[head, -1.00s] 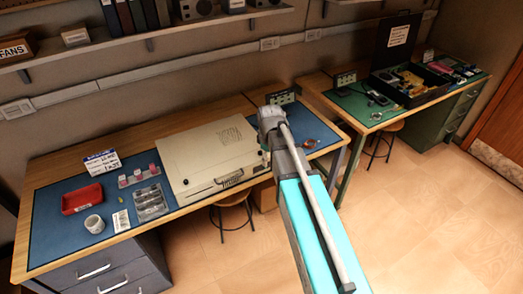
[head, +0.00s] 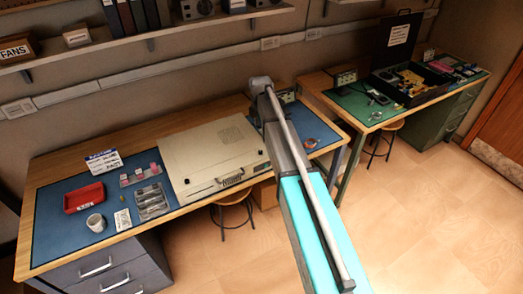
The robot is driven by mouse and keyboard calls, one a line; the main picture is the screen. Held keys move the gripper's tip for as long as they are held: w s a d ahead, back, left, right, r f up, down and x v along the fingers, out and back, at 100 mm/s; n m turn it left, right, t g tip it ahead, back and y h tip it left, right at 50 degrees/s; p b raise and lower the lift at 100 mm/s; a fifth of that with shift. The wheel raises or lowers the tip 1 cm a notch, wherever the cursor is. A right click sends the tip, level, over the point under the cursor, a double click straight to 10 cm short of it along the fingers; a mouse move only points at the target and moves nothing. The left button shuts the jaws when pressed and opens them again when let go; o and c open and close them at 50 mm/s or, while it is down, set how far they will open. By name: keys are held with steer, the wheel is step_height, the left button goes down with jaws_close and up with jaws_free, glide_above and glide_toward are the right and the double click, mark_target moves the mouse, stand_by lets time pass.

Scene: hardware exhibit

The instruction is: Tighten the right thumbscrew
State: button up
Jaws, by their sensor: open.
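A beige computer case (head: 212,160) lies flat on the blue mat of the near workbench, with a dark handle or slot on its front edge. I cannot make out the right thumbscrew; it is too small or hidden at this distance. My arm rises from the lower right and reaches across the case's right side, covering that edge. My gripper does not show; it is hidden behind my arm.
On the bench's left stand a red tray (head: 83,197), a white cup (head: 96,223), a metal parts tray (head: 151,201) and a sign card (head: 103,163). A stool (head: 232,197) is under the bench. A second bench (head: 360,113) stands at the right. The floor between is clear.

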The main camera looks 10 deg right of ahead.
mark_target(261, 151)
steer(key=shift+f, duration=0.15)
step_height(261, 151, down, 14)
steer(key=b, duration=1.3)
steer(key=shift+r+b, duration=0.25)
steer(key=shift+b, duration=0.15)
stand_by(0.4)
jaws_close()
steer(key=shift+d, duration=0.15)
